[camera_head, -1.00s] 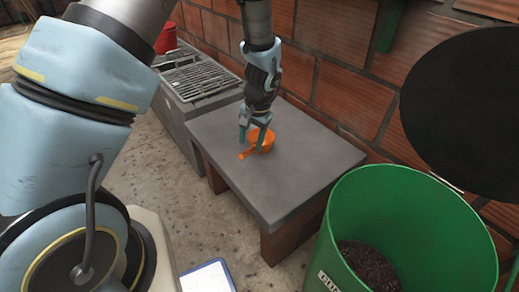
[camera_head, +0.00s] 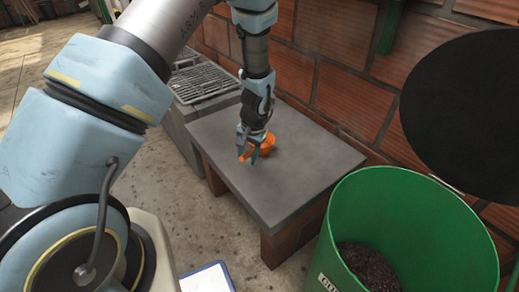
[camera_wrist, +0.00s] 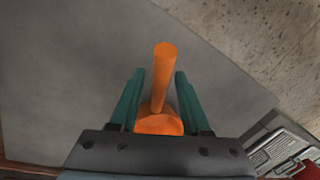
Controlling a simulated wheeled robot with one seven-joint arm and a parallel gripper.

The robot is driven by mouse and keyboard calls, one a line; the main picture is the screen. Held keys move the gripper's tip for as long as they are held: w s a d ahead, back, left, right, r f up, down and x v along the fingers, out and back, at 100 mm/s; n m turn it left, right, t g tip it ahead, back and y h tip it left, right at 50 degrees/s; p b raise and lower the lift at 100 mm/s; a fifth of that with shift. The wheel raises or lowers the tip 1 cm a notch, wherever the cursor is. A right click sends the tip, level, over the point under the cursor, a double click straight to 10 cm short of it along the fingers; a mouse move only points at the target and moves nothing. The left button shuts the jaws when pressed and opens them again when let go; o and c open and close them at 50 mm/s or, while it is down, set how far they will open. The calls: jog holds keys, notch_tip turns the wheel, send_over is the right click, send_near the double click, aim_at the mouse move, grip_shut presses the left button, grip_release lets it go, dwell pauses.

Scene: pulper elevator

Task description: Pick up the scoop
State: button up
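The orange scoop (camera_head: 268,146) lies on the grey tabletop (camera_head: 300,182) of a low brick-legged table against the wall. In the wrist view its handle (camera_wrist: 162,75) points up and away, and its bowl (camera_wrist: 160,124) is partly hidden by my gripper's body. My gripper (camera_head: 247,156) points down over the scoop. In the wrist view my gripper (camera_wrist: 157,95) is open, with one green finger on each side of the handle and a gap visible on both sides. I cannot tell the exact height of the fingertips above the table.
A large green bin (camera_head: 400,215) with dark material inside stands at front right. A grey grill-topped unit (camera_head: 203,84) adjoins the table behind left. A brick wall (camera_head: 340,90) runs behind. The tabletop around the scoop is clear.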

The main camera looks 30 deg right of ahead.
grip_shut()
dwell(1.1)
